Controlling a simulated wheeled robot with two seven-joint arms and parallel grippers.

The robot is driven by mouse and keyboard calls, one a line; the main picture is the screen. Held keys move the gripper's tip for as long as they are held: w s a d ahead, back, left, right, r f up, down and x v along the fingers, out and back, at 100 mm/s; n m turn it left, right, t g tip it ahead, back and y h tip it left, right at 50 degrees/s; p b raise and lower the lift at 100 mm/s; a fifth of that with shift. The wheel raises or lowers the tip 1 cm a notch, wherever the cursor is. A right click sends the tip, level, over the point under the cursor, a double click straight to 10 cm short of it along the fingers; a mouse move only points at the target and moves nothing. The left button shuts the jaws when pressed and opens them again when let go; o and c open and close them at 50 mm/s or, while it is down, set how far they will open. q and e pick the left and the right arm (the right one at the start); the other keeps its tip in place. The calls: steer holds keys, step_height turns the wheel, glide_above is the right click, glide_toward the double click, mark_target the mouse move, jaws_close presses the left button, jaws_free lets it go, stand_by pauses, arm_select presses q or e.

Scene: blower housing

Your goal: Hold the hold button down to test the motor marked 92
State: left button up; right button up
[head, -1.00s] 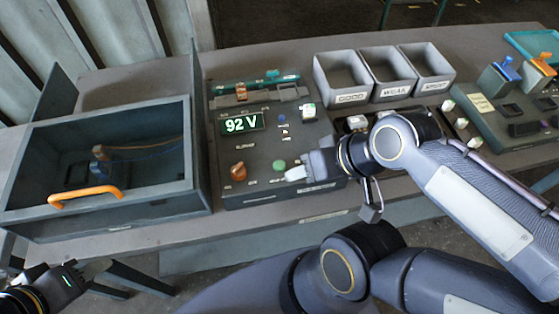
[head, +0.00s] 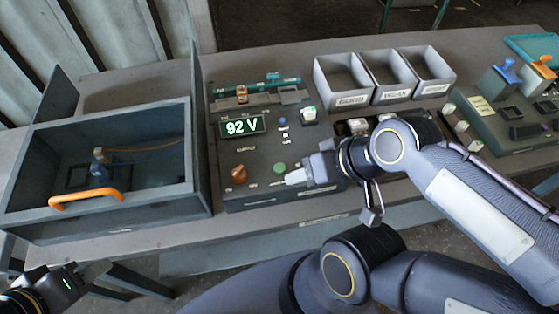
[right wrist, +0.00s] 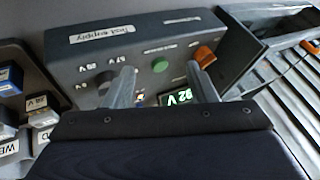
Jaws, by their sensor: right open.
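The test supply box (head: 262,192) stands mid-table with its display (head: 241,126) reading 92 V. Its green button (head: 280,168) is on the top face, right of an orange knob (head: 238,174). My right gripper (head: 290,177) is just right of the green button. In the right wrist view, the open fingers of my right gripper (right wrist: 162,86) are apart and empty, with the green button (right wrist: 160,65) showing beyond the gap. I cannot tell if they touch it. A motor-like part (head: 99,156) with wires sits in the left enclosure; no mark is readable. My left gripper (head: 88,274) is at lower left, away from everything.
The grey enclosure (head: 150,205) has an orange handle (head: 85,196) at its front. Three labelled bins (head: 350,100) stand behind my right arm. A panel with blue and orange handles (head: 490,120) is at far right.

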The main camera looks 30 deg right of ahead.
steer(key=shift+c, duration=0.2)
jaws_close()
stand_by(0.4)
stand_by(1.3)
